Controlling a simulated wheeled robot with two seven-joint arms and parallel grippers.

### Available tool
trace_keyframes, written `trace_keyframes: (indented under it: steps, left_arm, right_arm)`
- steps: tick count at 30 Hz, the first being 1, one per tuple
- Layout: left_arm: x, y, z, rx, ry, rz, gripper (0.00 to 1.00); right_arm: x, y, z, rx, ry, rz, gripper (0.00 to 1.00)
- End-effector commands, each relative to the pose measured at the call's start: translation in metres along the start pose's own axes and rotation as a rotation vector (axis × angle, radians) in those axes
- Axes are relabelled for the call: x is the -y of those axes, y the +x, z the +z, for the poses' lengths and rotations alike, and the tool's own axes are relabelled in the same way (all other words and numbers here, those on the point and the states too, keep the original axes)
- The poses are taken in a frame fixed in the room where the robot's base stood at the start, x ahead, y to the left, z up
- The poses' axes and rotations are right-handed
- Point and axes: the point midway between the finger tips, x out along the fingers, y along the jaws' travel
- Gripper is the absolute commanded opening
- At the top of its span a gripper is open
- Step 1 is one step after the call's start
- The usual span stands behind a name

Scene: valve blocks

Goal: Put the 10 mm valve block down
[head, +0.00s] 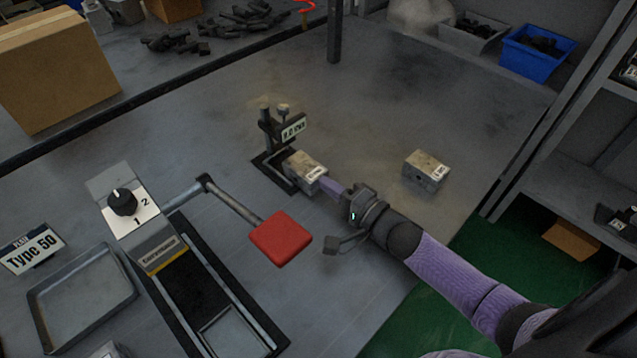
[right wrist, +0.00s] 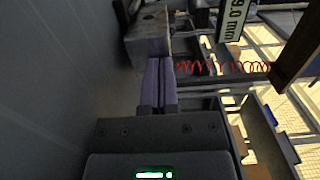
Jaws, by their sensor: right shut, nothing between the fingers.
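A grey-tan valve block (head: 303,168) with a small white label lies by the foot of the dark gauge stand (head: 268,132); its label is too small to read. A second similar block (head: 427,170) lies alone on the table to the right. I cannot tell which is the 10 mm one. My right gripper (head: 329,186) is shut and empty, its lavender fingertips at the near right end of the block by the stand. In the right wrist view the closed fingers (right wrist: 160,65) point at that block (right wrist: 148,34); contact is unclear. My left gripper is not in view.
A red pad (head: 281,238) on a lever and a machine with a dial (head: 123,202) stand at the left front. A grey tray (head: 82,302) lies beside them. A blue bin (head: 537,55) stands at the back right. Table between the two blocks is clear.

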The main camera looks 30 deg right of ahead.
Motion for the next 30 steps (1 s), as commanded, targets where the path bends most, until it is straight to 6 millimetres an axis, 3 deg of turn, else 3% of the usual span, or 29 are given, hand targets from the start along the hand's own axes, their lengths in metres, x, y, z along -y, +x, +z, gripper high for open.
trace_keyframes:
  steps: [8,18,30]
  left_arm:
    - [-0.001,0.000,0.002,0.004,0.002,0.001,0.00]
    - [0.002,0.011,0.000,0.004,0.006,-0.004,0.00]
    - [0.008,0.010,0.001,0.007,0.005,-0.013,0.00]
  right_arm:
    - [0.000,0.003,0.000,0.000,0.000,-0.001,0.00]
    - [-0.001,0.052,0.000,0.000,-0.001,-0.001,0.00]
    - [0.001,0.054,0.000,-0.001,-0.001,-0.001,0.00]
